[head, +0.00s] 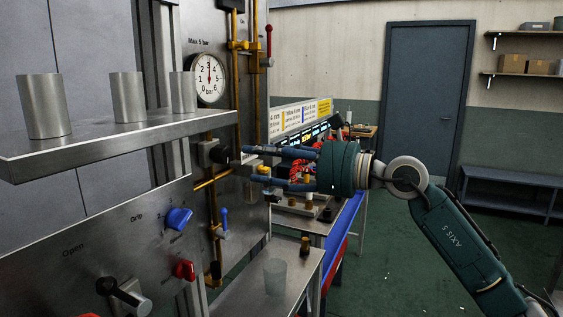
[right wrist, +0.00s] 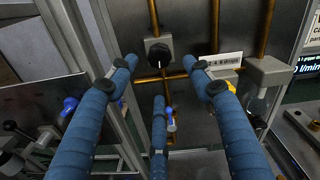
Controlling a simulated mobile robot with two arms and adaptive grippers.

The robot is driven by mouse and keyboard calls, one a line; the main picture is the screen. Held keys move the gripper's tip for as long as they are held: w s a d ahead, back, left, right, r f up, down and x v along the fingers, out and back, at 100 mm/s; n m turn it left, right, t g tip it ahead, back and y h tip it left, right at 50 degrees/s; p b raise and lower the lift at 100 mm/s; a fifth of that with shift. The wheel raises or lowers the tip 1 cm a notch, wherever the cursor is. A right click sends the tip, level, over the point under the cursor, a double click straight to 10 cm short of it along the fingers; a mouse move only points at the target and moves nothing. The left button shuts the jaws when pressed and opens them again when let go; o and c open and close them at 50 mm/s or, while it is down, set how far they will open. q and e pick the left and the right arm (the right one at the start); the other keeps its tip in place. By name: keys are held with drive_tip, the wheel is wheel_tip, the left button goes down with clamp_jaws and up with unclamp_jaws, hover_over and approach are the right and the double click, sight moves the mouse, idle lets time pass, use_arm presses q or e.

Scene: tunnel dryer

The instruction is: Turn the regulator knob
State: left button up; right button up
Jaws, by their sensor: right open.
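The regulator knob is a black round knob (head: 220,154) on a grey block on the steel panel, below the gauge. In the right wrist view the knob (right wrist: 158,52) has a white mark and lies just beyond the fingertips, between them. My right gripper (head: 250,164) has blue fingers and reaches in from the right, its tips close to the knob. The gripper (right wrist: 160,72) is open with nothing between its fingers. Whether a finger touches the knob I cannot tell. My left gripper is not in view.
A round gauge (head: 208,78) hangs above. A steel shelf (head: 140,133) with several metal cups juts out at left. Brass pipes (head: 258,80) and a blue-handled valve (head: 224,222) are near the gripper. A bench (head: 270,285) with a clear cup stands below.

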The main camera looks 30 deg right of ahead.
drive_tip(key=shift+v, duration=2.3)
